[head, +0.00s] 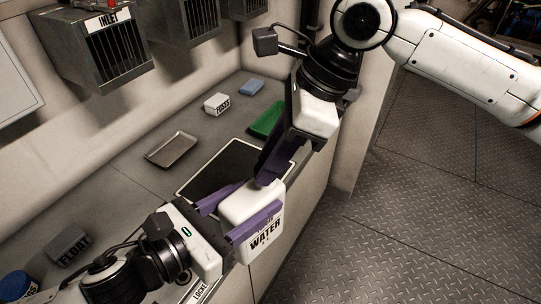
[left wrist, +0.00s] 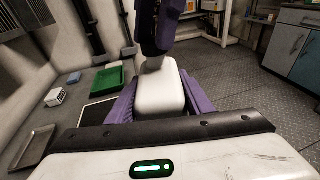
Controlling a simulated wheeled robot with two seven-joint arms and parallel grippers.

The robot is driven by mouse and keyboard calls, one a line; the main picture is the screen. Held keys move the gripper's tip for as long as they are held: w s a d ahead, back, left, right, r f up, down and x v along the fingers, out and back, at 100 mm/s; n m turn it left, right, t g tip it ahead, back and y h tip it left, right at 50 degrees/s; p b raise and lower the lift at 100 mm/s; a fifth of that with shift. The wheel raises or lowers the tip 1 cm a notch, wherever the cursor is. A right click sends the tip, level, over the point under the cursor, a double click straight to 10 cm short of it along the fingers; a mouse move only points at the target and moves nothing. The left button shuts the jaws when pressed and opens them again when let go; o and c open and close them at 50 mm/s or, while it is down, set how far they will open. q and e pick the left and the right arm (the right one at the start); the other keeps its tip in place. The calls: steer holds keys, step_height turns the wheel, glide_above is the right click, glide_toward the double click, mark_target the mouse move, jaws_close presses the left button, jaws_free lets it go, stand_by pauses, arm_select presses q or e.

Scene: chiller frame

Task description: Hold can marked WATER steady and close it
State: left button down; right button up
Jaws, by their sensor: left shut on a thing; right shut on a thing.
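The white can marked WATER (head: 262,237) is upright near the front edge of the counter. My left gripper (head: 258,196) is shut on the can's body, one purple finger on each side. In the left wrist view the can's white top (left wrist: 160,80) stands between those fingers. My right gripper (head: 266,180) comes down from above with its purple fingers at the top of the can. It also shows in the left wrist view (left wrist: 154,48). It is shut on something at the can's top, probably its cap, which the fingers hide.
A dark panel with a pale border (head: 245,153) lies behind the can. A metal tray (head: 172,149), a white box marked FUSES (head: 216,103), a blue block (head: 252,87) and a green tray (head: 265,122) lie further back. A grey FLOAT box (head: 69,243) is at left.

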steer(key=o, duration=1)
steer(key=shift+r, duration=2.25)
steer(key=shift+c, duration=0.4)
